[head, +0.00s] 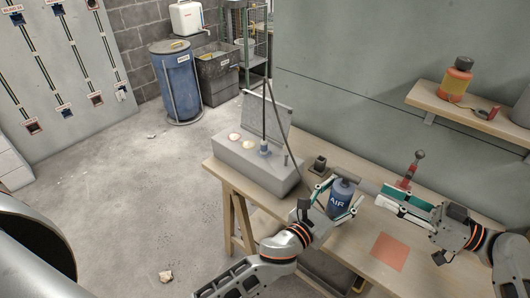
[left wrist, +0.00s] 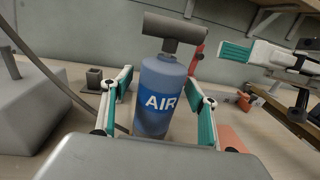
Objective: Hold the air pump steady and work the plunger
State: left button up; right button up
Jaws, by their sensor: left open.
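The air pump (head: 342,195) is a blue cylinder labelled AIR, upright on the workbench. It fills the middle of the left wrist view (left wrist: 160,95). Its dark grey T-shaped plunger handle (left wrist: 174,28) sits just above the cylinder's top. My left gripper (head: 339,197) is open, with one teal-padded finger on each side of the cylinder. Gaps to the pump are hard to judge. My right gripper (head: 383,199) is open and empty, to the right of the pump, its fingers pointing toward the handle. The pump's base is partly hidden by my left gripper in the head view.
A grey box (head: 255,165) with a raised lid stands at the bench's left end. A small dark block (head: 318,165) sits behind the pump. A red-handled tool (head: 411,170) stands behind my right gripper. An orange-red square (head: 390,251) lies in front. A shelf (head: 465,118) hangs at right.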

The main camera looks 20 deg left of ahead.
pick_arm(q)
jog(key=v, duration=1.2)
